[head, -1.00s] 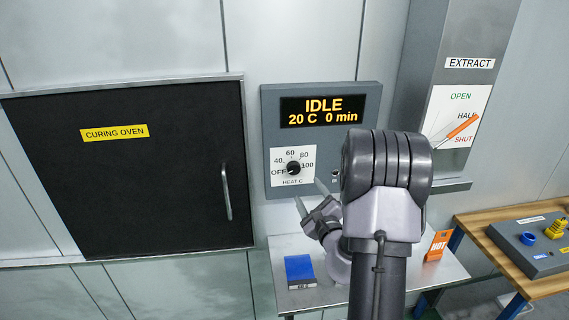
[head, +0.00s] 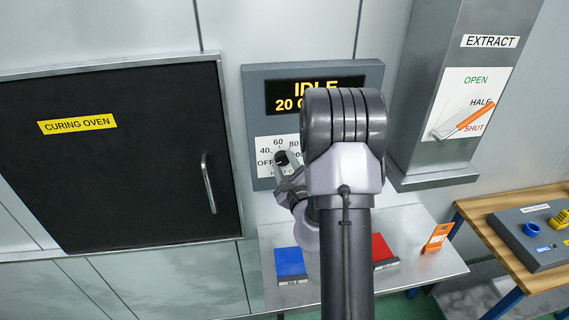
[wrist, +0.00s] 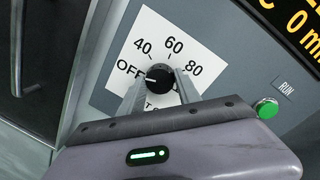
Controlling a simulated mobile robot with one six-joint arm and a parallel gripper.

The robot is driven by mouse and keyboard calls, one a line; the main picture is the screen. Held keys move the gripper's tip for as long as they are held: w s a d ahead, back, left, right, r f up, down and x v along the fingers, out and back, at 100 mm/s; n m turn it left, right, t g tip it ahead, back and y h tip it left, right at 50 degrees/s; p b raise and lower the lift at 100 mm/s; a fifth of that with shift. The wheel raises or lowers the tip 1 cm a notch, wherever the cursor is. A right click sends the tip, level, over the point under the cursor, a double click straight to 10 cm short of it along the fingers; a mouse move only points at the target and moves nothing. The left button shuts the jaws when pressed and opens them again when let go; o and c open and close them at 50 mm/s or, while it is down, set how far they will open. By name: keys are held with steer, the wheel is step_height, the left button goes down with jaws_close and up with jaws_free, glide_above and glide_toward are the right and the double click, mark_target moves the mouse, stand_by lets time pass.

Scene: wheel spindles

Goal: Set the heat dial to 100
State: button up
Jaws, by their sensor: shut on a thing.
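The heat dial (wrist: 159,77) is a black round knob on a white scale plate (wrist: 122,50). In the wrist view its white mark points left toward OFF. The marks 40, 60 and 80 show; 100 is mostly hidden behind a finger. My gripper (wrist: 160,86) has one finger on each side of the knob and is shut on it. In the head view, the dial (head: 281,158) shows at the fingertips, and my arm covers the right part of the plate. The display (head: 285,97) reads IDLE and 20, with the rest of it hidden.
A green RUN button (wrist: 266,107) is right of the dial. The curing oven door (head: 120,180) is closed, at left. An orange extract lever (head: 462,121) is at right. A blue block (head: 290,262) and a red block (head: 382,250) lie on the metal shelf below.

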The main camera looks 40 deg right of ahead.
jaws_close()
